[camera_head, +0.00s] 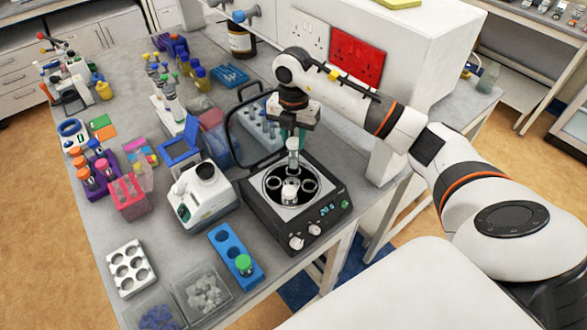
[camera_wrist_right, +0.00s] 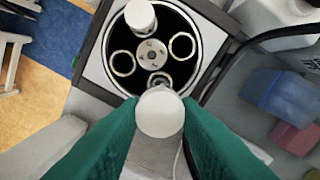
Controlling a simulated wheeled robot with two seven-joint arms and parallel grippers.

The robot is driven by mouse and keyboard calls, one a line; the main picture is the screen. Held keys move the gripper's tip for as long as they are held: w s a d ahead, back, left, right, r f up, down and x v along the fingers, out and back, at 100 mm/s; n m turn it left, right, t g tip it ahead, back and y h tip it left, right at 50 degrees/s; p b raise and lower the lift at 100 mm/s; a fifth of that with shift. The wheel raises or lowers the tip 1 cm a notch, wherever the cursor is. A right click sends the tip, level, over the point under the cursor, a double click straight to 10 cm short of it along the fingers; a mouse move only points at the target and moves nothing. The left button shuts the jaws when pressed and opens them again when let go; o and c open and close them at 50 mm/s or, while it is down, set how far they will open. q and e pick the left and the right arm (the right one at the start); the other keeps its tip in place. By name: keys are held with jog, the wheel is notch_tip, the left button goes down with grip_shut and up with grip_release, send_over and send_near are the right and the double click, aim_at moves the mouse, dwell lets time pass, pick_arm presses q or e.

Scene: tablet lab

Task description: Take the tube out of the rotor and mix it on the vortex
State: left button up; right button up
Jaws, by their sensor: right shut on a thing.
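My right gripper (camera_head: 294,137) has green fingers and is shut on a white-capped tube (camera_head: 293,158), upright above the back of the rotor (camera_head: 272,185). In the right wrist view the tube's white cap (camera_wrist_right: 160,113) sits between the fingers (camera_wrist_right: 160,128), in line with a rotor hole; I cannot tell whether its lower end is fully clear of that hole. A second white-capped tube (camera_head: 290,191) stands in the rotor, and it also shows in the wrist view (camera_wrist_right: 140,16). The white vortex (camera_head: 200,205), with a dark cup on top, stands left of the centrifuge (camera_head: 265,222). My left gripper is out of view.
The centrifuge's open lid (camera_head: 258,124) stands up behind the rotor. A blue rack (camera_head: 229,252) with a green-capped tube is in front of the vortex. A white rack (camera_head: 130,268) and clear bins (camera_head: 203,290) lie near the front. A large white box (camera_head: 400,50) stands at right.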

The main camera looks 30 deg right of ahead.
notch_tip(320, 180, up, 6)
jog(key=p, duration=0.4)
jog(key=shift+r, duration=0.15)
jog(key=w+a+b, duration=0.1)
jog(key=w+a, duration=0.3)
jog(key=a, duration=0.6)
jog(key=w+a+b, duration=0.1)
jog(key=w+a, duration=0.3)
jog(key=a, duration=0.7)
jog(key=shift+w, duration=0.35)
jog(key=shift+d, duration=0.1)
jog(key=shift+f+b, duration=0.5)
jog(key=shift+f, duration=0.05)
jog(key=shift+s+f, duration=0.1)
jog(key=shift+f, duration=0.05)
